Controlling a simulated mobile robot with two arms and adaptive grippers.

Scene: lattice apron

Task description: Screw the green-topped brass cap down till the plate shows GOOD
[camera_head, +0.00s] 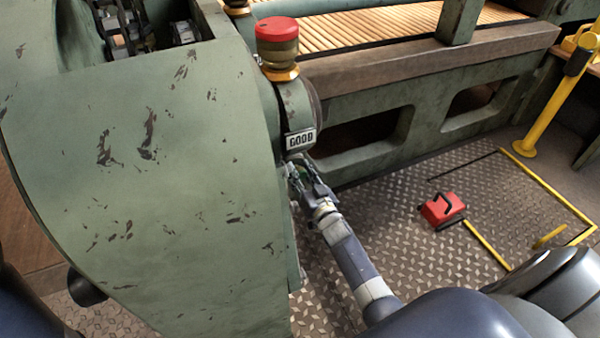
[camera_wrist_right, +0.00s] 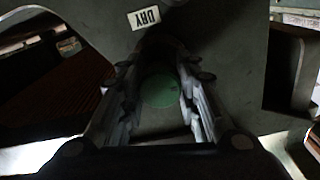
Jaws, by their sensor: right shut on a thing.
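The green-topped cap (camera_wrist_right: 160,90) shows as a round green disc in the right wrist view, between the fingers of my right gripper (camera_wrist_right: 158,70). My right gripper (camera_head: 306,178) is shut on it, low on the machine's side in the head view, where the cap is mostly hidden. The cap's brass part and thread cannot be made out. A small white plate (camera_head: 300,139) just above the gripper reads GOOD in the head view. In the right wrist view a white plate (camera_wrist_right: 145,17) reads DRY, turned upside down. My left gripper is not in view.
A red-topped brass cup (camera_head: 278,45) stands above the plate. The large green machine housing (camera_head: 150,180) fills the left. A wooden beam (camera_head: 430,62) runs to the right. A red box (camera_head: 441,209) stands on the metal floor (camera_head: 400,250), near yellow markings and a yellow post (camera_head: 550,105).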

